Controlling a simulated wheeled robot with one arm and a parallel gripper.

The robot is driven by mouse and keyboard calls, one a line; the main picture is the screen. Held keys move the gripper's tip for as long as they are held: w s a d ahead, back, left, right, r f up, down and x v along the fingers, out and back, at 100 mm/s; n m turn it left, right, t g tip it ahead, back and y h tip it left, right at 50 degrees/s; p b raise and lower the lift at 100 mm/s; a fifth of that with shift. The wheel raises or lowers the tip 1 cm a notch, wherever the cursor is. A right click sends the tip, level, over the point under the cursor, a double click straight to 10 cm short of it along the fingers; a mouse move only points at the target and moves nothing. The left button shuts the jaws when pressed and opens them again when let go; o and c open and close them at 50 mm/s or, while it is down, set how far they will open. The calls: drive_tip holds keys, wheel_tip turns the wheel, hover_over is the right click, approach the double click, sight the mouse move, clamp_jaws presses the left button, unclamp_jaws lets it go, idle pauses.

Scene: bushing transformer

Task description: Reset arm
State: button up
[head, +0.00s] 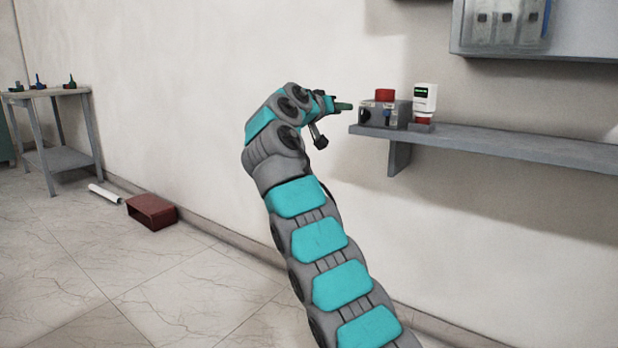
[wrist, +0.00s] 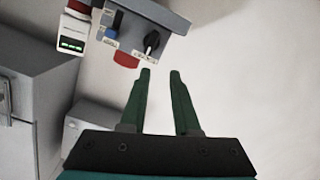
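My gripper (head: 343,106) is at the end of my raised teal and grey arm, just left of the wall shelf in the head view. In the wrist view its two green fingers (wrist: 160,80) stand apart with nothing between them, so it is open and empty. A grey control box (head: 403,112) with a red top, a blue knob and a black knob sits on the shelf's left end. The box (wrist: 160,22) also shows beyond the fingertips in the wrist view, apart from them.
A white device with a green display (head: 425,98) stands beside the box on the shelf (head: 500,140). A wall cabinet (head: 570,35) hangs above. A side table (head: 62,157) with small tools stands far left. A dark red box (head: 151,212) and white roll (head: 104,194) lie on the floor.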

drive_tip(key=s+d+f+n+g+y+p, duration=0.1)
drive_tip(key=s+d+f+g+p, duration=0.1)
drive_tip(key=s+d+f+g, duration=0.45)
drive_tip(key=s+d+f+n+g+y+p, duration=0.1)
drive_tip(key=s+d+f, duration=0.3)
drive_tip(key=s+d, duration=0.6)
drive_tip(key=s+a+f+g+y+p, duration=0.1)
drive_tip(key=s+f, duration=0.6)
drive_tip(key=s, duration=0.8)
drive_tip(key=s+a+f+g+y+p, duration=0.1)
drive_tip(key=s+a+f+g+y, duration=0.3)
drive_tip(key=s, duration=1.2)
drive_tip(key=s+a+f+n+g+y+p, duration=0.1)
drive_tip(key=s+a+f, duration=0.4)
drive_tip(key=s+f, duration=0.6)
drive_tip(key=s+g+y, duration=0.1)
drive_tip(key=s, duration=0.4)
drive_tip(key=shift+f+g+y, duration=0.3)
drive_tip(key=shift+g+y, duration=0.05)
drive_tip(key=shift+y, duration=0.05)
